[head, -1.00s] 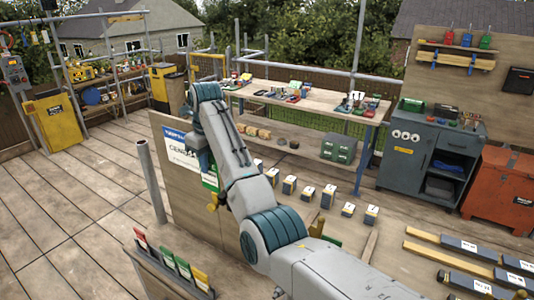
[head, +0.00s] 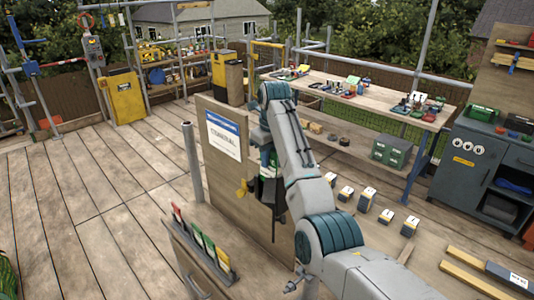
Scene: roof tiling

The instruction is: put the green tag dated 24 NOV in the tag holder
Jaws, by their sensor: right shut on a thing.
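My right gripper (head: 266,158) hangs down from my raised right arm, near the right part of the board with a blue and white sign. It is shut on a tag, of which only a little green shows; the date cannot be read. A dark, flat thing (head: 265,191) shows just below the gripper; I cannot tell whether it is the tag holder. A yellow piece (head: 242,188) shows left of it, against the board. Several coloured tags (head: 203,240), red, green and yellow among them, stand in a rack in the foreground. My left gripper is not in view.
The wooden board (head: 225,175) stands upright beside a grey post (head: 191,160). Its sign (head: 222,135) faces me. A workbench (head: 385,98) with tools is behind, and a grey cabinet (head: 480,165) stands at the right. The plank floor at the left is clear.

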